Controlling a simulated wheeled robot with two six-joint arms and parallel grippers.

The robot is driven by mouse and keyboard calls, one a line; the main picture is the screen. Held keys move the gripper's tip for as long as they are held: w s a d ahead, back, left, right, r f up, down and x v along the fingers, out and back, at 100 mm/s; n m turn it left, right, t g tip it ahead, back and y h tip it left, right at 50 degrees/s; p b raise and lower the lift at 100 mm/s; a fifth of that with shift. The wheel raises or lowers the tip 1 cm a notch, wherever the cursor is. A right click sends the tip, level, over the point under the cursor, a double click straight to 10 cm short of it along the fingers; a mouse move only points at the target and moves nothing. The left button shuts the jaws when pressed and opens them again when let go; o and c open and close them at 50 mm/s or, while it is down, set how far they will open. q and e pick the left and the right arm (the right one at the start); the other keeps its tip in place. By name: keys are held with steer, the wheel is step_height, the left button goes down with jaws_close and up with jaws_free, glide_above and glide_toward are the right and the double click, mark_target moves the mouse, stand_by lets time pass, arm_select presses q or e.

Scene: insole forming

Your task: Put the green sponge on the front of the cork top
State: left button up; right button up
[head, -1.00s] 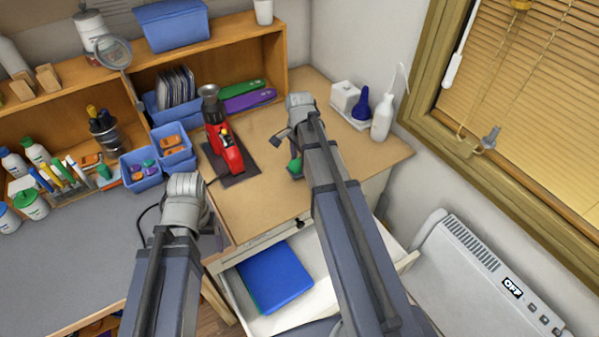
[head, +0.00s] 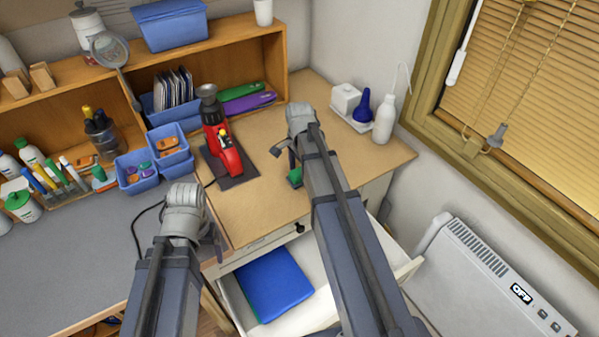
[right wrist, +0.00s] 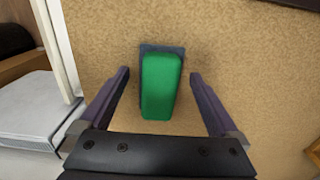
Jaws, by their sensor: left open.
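The green sponge (head: 294,178) rests on the front part of the cork top (head: 247,205), partly hidden by my right arm in the head view. In the right wrist view the green sponge (right wrist: 161,88) lies on the cork between the two fingers of my right gripper (right wrist: 159,73). A dark blue-grey edge shows under its far end. The fingers stand apart with a clear gap on each side, so the gripper is open around the sponge without touching it. My left gripper (head: 217,240) is open and empty over the grey bench's right edge, largely hidden behind its wrist.
A red tool (head: 222,150) stands on a dark mat on the cork top. A white tray (head: 352,118) with bottles is at the back right. Below the cork top an open drawer (head: 330,262) holds blue sheets (head: 275,285). Blue bins (head: 138,172) stand to the left.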

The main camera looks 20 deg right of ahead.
mark_target(300, 171)
steer(key=shift+r, duration=0.15)
step_height(300, 171, up, 12)
steer(key=p, duration=1.2)
